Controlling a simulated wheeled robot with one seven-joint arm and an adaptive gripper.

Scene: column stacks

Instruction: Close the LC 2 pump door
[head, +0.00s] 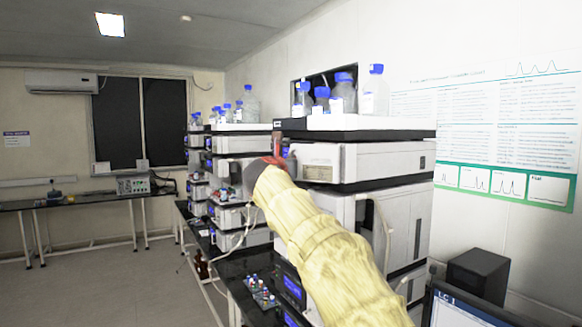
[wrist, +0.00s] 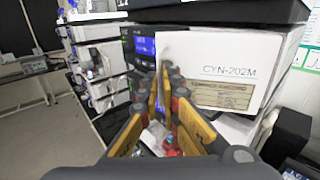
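In the wrist view, a white front panel marked CYN-202M (wrist: 225,70) fills the right side. It looks like the pump door, and a blue-lit display (wrist: 144,46) shows beside its left edge. How far the door stands open is hard to tell. My gripper (wrist: 163,82) is in front of the panel's left edge, its fingertips close together and apparently shut, with nothing clearly held. Whether the tips touch the panel cannot be told. In the head view, the unit (head: 318,162) is high in the nearer stack, and my arm hides part of it.
A white tray (head: 350,123) with blue-capped bottles (head: 375,90) tops the nearer stack. Another instrument stack (head: 236,145) stands further left. Small vials (head: 262,292) sit on the dark bench below. A monitor (head: 465,308) and dark box (head: 478,275) are at right. Floor at left is clear.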

